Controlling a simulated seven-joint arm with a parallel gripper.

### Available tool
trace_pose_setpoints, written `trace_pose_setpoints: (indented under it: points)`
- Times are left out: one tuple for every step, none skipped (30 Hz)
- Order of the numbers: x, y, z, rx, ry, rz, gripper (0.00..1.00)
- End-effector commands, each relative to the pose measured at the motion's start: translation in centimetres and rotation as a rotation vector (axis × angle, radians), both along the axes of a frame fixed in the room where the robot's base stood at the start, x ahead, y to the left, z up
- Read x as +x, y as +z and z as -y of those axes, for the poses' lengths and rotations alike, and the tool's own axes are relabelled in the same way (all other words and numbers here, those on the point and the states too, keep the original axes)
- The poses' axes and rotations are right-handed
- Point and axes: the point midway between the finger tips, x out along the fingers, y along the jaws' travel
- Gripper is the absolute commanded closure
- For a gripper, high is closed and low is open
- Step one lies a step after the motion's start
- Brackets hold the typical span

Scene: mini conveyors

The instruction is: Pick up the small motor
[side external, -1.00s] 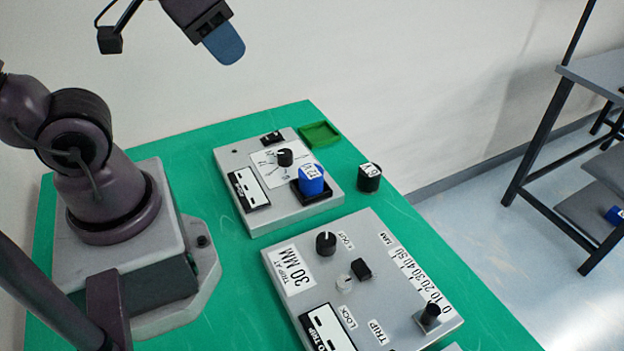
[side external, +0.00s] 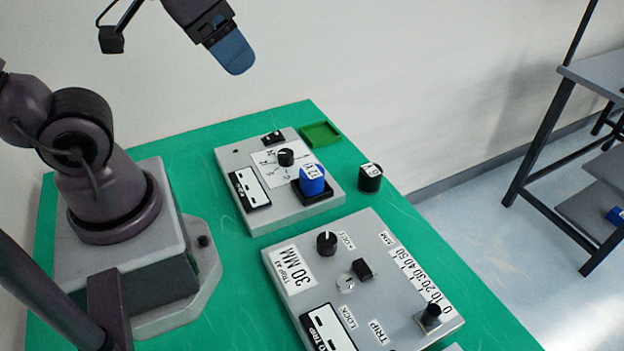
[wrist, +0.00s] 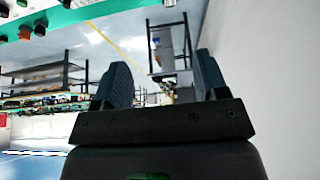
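A blue cylinder (side external: 312,183) with a white label on top sits in a black square holder on the far grey control box. A black cylinder (side external: 370,179) with a white label on top stands on the green table just right of that box. I cannot tell which of these is the small motor. My gripper (side external: 236,54) is high above the far box, well apart from both cylinders, its blue fingers tilted down to the right. In the wrist view its fingers (wrist: 163,78) stand apart with nothing between them.
The far grey box (side external: 285,215) carries a knob and a switch. The near grey box (side external: 392,290) has knobs and a scale. A green tray (side external: 333,135) lies behind. Green table (side external: 215,140) is clear at the back left. A grey shelf stands at right.

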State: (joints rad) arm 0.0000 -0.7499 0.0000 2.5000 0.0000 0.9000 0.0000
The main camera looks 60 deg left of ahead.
Motion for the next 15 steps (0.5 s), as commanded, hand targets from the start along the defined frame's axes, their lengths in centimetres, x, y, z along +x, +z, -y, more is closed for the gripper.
trace_pose_setpoints:
  points:
    - [0.0, 0.0, 0.0, 0.0, 0.0, 0.0, 0.22]
    - [0.0, 0.0, 0.0, 0.0, 0.0, 0.0, 0.2]
    - [0.0, 0.0, 0.0, 0.0, 0.0, 0.0, 0.2]
    - [0.0, 0.0, 0.0, 0.0, 0.0, 0.0, 0.2]
    - [0.0, 0.0, 0.0, 0.0, 0.0, 0.0, 0.2]
    - [0.0, 0.0, 0.0, 0.0, 0.0, 0.0, 0.2]
    - [0.0, 0.0, 0.0, 0.0, 0.0, 0.0, 0.2]
    - [0.0, 0.0, 0.0, 0.0, 0.0, 0.0, 0.2]
    - [0.0, 0.0, -0.1, 0.0, 0.002, 0.0, 0.2]
    - [0.0, 0.0, -0.2, 0.0, 0.009, 0.0, 0.2]
    - [0.0, -0.1, -0.4, 0.0, 0.021, -0.004, 0.2]
    - [0.1, -0.5, -0.8, 0.0, 0.043, -0.025, 0.2]
    - [0.2, -1.0, -1.2, -0.002, 0.063, -0.048, 0.2]
    - [0.3, -1.5, -1.7, -0.004, 0.084, -0.076, 0.2]
    - [0.5, -2.3, -2.4, -0.009, 0.118, -0.118, 0.2]
